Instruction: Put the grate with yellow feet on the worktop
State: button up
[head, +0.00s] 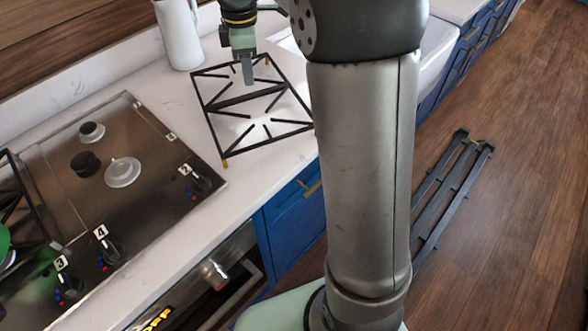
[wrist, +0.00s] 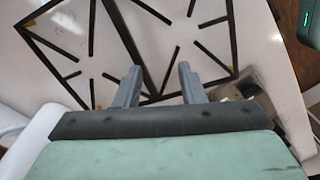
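The black grate with yellow feet (head: 222,122) lies on the white worktop (head: 176,108), to the right of the hob. Yellow feet show at its near left corner and its far edge. In the wrist view the grate (wrist: 133,45) spreads beyond my fingers. My gripper (head: 248,80) points down over the far part of the grate. In the wrist view its two fingers (wrist: 157,82) stand apart with nothing between them but a grate bar and worktop behind. I cannot tell whether the fingertips touch the grate.
A steel hob (head: 110,180) with knobs sits to the left; another black grate (head: 22,205) is on its left side. A white jug (head: 178,35) stands behind. Dark rails (head: 455,195) lie on the wooden floor. My arm hides part of the worktop.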

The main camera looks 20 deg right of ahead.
jog(key=s+f+m, duration=0.3)
jog(key=s+m, duration=0.2)
jog(key=s, duration=0.4)
jog(key=s+f+m, duration=0.3)
jog(key=s+m, duration=0.2)
jog(key=s, duration=0.5)
jog(key=s+d+f+m, duration=0.1)
jog(key=s+f+m, duration=0.3)
jog(key=s, duration=0.5)
jog(key=shift+s+m, duration=0.2)
jog(key=shift+m, duration=0.5)
